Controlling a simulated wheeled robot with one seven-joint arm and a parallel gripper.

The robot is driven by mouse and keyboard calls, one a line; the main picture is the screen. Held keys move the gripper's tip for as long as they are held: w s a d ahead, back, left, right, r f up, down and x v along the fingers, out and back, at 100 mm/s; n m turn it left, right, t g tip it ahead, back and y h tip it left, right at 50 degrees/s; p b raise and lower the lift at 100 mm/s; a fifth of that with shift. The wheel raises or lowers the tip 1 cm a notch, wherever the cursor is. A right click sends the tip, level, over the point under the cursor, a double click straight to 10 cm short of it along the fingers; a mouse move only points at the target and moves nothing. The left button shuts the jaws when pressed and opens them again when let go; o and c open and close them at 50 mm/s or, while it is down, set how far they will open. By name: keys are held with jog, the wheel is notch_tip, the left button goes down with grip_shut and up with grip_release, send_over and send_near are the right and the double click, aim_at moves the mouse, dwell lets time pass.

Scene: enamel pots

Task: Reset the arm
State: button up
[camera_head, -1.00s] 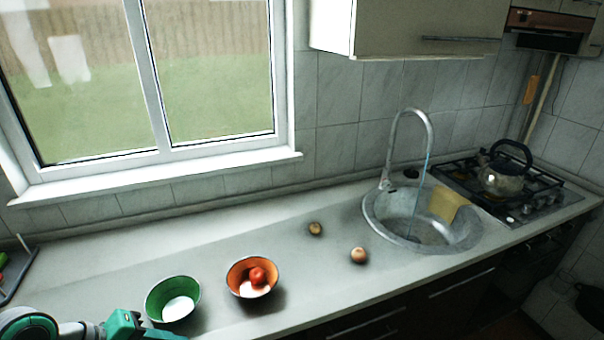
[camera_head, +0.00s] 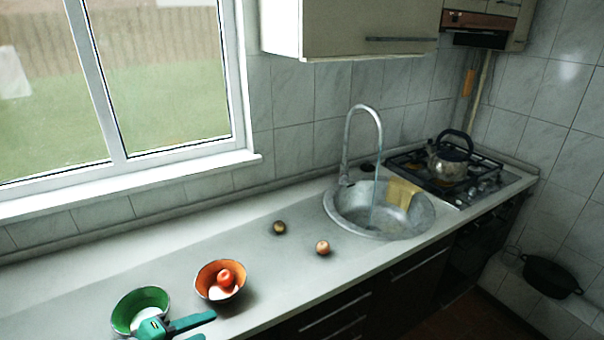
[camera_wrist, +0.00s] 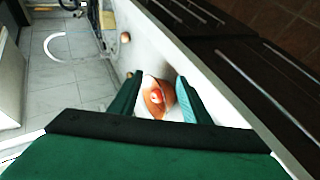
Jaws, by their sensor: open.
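My gripper (camera_head: 209,326) is at the bottom left of the head view, in front of the green bowl's near side. Its two teal fingers are apart and point right, with nothing between them that I can see them holding. In the wrist view the fingers (camera_wrist: 157,82) frame the orange bowl (camera_wrist: 150,107), which lies beyond them with a red tomato (camera_wrist: 156,97) in it.
The green bowl (camera_head: 128,304) and the orange bowl (camera_head: 206,273) with the tomato (camera_head: 225,277) stand on the counter (camera_head: 290,265). Two small round foods (camera_head: 323,247) lie near the sink (camera_head: 345,212). A kettle (camera_head: 448,166) sits on the stove at the right.

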jog(key=w+d+f+t, duration=0.2)
jog(key=w+d+t, duration=0.1)
jog(key=w+d, duration=0.4)
jog(key=s+d+f+n+t+y, duration=0.3)
jog(key=s+d+f+y, duration=0.15)
jog(key=d+f, duration=0.8)
jog(key=s+d+f+m+g+y, duration=0.1)
jog(key=s+d+f+m, duration=0.15)
jog(key=s, duration=0.55)
jog(key=s+d+f+m+y, duration=0.1)
jog(key=s+d+f+y, duration=0.15)
jog(key=s, duration=0.65)
jog(key=s+r+m+h, duration=0.1)
jog(key=s+r+m, duration=0.2)
jog(key=s, duration=0.4)
jog(key=s+r+m+h, duration=0.1)
jog(key=s+r+m, duration=0.2)
jog(key=s+m, duration=0.3)
jog(key=shift+s+r+t, duration=0.2)
jog(key=shift+s+t, duration=0.1)
jog(key=shift+s, duration=0.55)
